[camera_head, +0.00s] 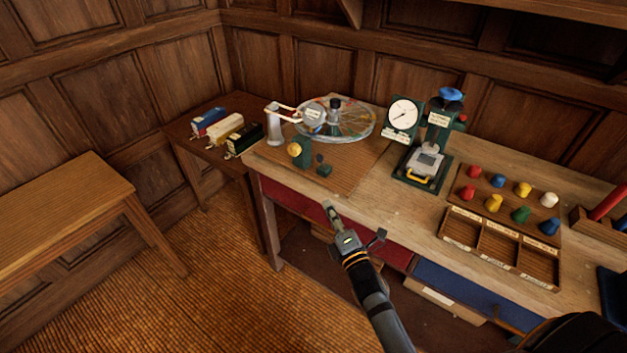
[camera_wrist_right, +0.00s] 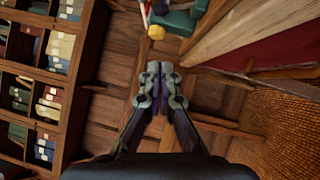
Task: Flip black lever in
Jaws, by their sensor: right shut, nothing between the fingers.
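A board (camera_head: 350,165) on the bench carries a spoked wheel (camera_head: 350,125) with a black hub, a yellow knob (camera_head: 294,149) on a green post, and a small green block (camera_head: 324,170) with a dark paddle-like piece (camera_head: 319,158). That dark piece may be the black lever; it is too small to tell its position. My right gripper (camera_head: 332,211) is shut and empty in front of the bench's front edge, below and apart from the block. In the right wrist view its fingertips (camera_wrist_right: 160,72) meet, with a yellow knob (camera_wrist_right: 156,32) beyond them. My left gripper is not in view.
A green press with a dial (camera_head: 403,115) stands on the bench right of the board. Coloured pegs and a sorting tray (camera_head: 500,247) lie farther right. A side table (camera_head: 195,150) holds three small boxes. A wooden bench (camera_head: 60,215) stands left; floor between is clear.

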